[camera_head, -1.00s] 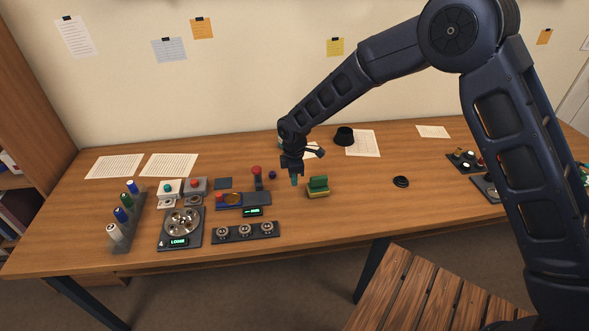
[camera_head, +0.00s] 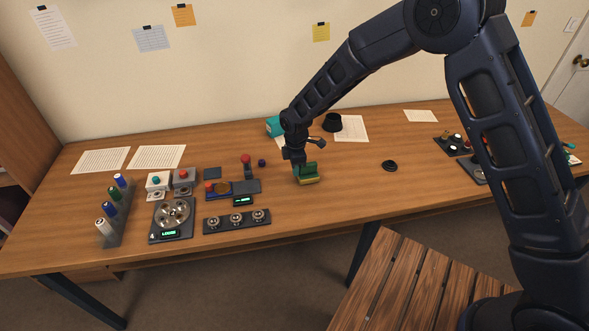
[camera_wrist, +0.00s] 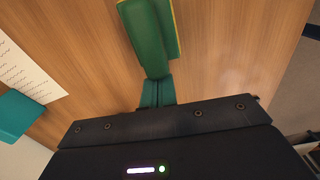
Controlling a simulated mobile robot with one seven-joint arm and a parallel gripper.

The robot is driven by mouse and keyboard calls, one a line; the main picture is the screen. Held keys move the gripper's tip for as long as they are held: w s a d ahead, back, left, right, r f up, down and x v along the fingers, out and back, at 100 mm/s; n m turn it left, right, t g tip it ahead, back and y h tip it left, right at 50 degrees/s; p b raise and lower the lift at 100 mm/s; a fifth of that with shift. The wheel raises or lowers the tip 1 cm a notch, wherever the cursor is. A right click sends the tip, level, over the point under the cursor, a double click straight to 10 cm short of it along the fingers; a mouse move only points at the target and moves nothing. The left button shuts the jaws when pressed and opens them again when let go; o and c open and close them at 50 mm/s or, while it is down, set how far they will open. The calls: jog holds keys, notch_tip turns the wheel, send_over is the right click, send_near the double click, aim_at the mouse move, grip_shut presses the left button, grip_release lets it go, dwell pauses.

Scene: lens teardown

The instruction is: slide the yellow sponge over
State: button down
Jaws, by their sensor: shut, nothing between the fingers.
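The yellow sponge (camera_head: 309,181) lies on the table near the middle, with a green block on top of it. In the wrist view the green part fills the top middle, and a thin yellow edge of the sponge (camera_wrist: 174,14) shows along its right side. My gripper (camera_head: 297,173) is low at the sponge's left side. Its teal fingers (camera_wrist: 157,92) are shut with nothing between them. In the wrist view they line up with the near end of the green part; whether they touch it I cannot tell.
A black ring (camera_head: 389,166) lies to the right, with clear wood between it and the sponge. A red-knobbed device (camera_head: 246,172) and a tray of round parts (camera_head: 237,221) are to the left. A teal box (camera_head: 274,126) and a black cup (camera_head: 332,122) stand behind.

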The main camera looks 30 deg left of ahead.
jog(key=w+d, duration=1.4)
jog(key=shift+w+d, duration=0.1)
jog(key=shift+d, duration=0.05)
dwell(0.4)
